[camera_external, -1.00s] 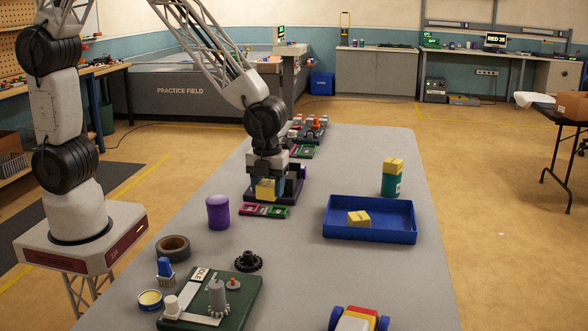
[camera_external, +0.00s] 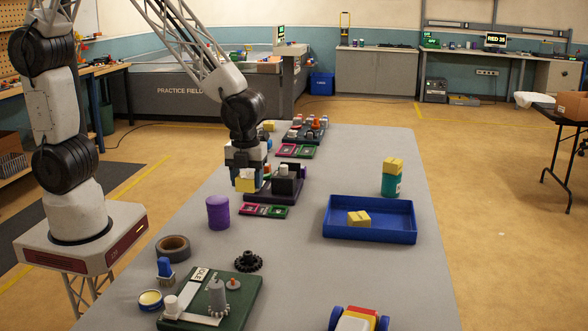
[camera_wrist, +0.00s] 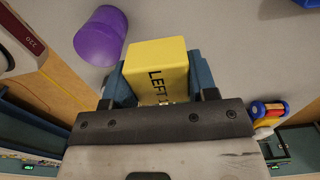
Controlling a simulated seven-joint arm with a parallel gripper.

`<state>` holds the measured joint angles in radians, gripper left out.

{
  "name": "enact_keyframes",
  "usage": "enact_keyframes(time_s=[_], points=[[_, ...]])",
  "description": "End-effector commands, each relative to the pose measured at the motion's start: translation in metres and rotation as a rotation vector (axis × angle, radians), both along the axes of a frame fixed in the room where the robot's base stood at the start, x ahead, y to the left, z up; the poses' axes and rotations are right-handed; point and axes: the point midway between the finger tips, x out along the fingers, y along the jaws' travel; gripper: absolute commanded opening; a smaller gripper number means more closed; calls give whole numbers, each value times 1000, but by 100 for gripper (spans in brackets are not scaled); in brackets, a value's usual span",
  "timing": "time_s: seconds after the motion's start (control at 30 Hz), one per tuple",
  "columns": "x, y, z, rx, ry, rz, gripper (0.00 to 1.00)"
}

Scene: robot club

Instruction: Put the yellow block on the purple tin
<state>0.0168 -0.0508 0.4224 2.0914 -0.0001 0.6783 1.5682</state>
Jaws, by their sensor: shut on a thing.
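My gripper (camera_external: 245,178) is shut on a yellow block (camera_external: 245,184) and holds it up, just behind the purple tin in the outside view. In the wrist view the yellow block (camera_wrist: 158,70) sits between the fingers and bears the word "LEFT". The purple tin (camera_external: 218,212) stands upright on the grey table, with nothing on its top. In the wrist view the purple tin (camera_wrist: 101,36) is beside the block at upper left, apart from it.
Another yellow block (camera_external: 358,218) lies in the blue tray (camera_external: 370,237), and one (camera_external: 393,164) sits on a teal tin (camera_external: 391,185). A dark purple base (camera_external: 272,192) with a black block stands right of my gripper. A tape roll (camera_external: 173,248) and green board (camera_external: 230,305) lie nearer.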

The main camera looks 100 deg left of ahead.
Motion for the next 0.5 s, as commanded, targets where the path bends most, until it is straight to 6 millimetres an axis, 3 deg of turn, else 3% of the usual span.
enact_keyframes(time_s=[0.5], points=[[-104,1,18,0,-1,170,28]])
